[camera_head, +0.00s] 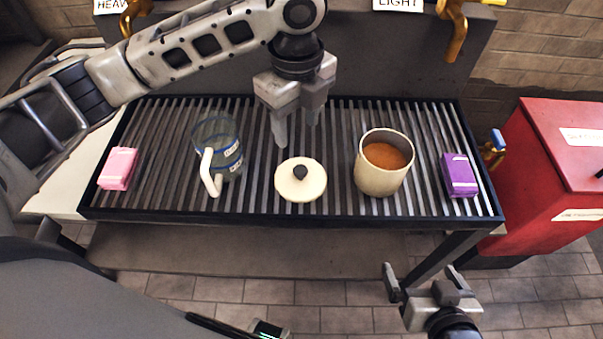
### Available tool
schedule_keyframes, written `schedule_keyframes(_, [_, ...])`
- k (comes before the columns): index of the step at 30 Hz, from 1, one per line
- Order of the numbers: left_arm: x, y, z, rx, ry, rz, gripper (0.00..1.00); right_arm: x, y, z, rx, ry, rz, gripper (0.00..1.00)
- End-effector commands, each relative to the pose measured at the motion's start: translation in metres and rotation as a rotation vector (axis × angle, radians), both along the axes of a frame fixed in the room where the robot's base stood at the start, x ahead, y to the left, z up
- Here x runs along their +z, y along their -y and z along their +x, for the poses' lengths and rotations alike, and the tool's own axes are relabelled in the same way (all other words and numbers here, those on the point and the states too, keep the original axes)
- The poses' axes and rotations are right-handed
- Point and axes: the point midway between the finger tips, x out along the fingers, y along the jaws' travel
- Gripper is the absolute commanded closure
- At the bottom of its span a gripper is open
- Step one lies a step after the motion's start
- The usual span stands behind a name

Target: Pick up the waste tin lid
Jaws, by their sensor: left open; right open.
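A round cream lid (313,184) with a dark knob on top lies flat on the slatted rack, near its front edge. It looks like the waste tin lid. A cream tin (378,182) stands open to its right, with orange-brown contents. My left gripper (296,137) is open and empty, pointing down above the rack just behind the lid, apart from its knob. My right gripper (425,275) is open and empty, low in front of the rack at the right, away from the lid.
A glass jug (229,160) with a white handle stands left of the lid. A pink block (118,168) and a purple block (460,174) lie at the ends of the slatted rack (290,217). A red cabinet (545,160) stands at the right. Brass taps (455,35) hang behind.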

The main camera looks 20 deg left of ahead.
Motion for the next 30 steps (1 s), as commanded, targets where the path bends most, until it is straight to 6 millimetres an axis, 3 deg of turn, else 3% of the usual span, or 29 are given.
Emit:
schedule_keyframes(3, [-0.030, 0.000, 0.000, 0.003, -0.003, 0.001, 0.49, -0.003, -0.001, -0.001, 0.000, -0.003, 0.004, 0.00])
schedule_keyframes(9, [-0.063, 0.000, 0.001, 0.004, 0.000, -0.001, 0.49, -0.005, -0.001, -0.001, -0.001, -0.003, 0.010, 0.00])
schedule_keyframes(17, [-0.081, 0.002, 0.002, 0.002, 0.002, -0.003, 0.49, -0.004, -0.003, 0.000, -0.008, -0.001, 0.018, 0.00])
schedule_keyframes(24, [-0.117, 0.003, 0.006, 0.002, 0.001, -0.002, 0.49, -0.005, -0.003, 0.000, -0.010, 0.000, 0.022, 0.00])
schedule_keyframes(30, [-0.125, 0.003, 0.006, 0.001, 0.004, -0.002, 0.49, -0.004, -0.003, 0.001, -0.011, 0.002, 0.023, 0.00])
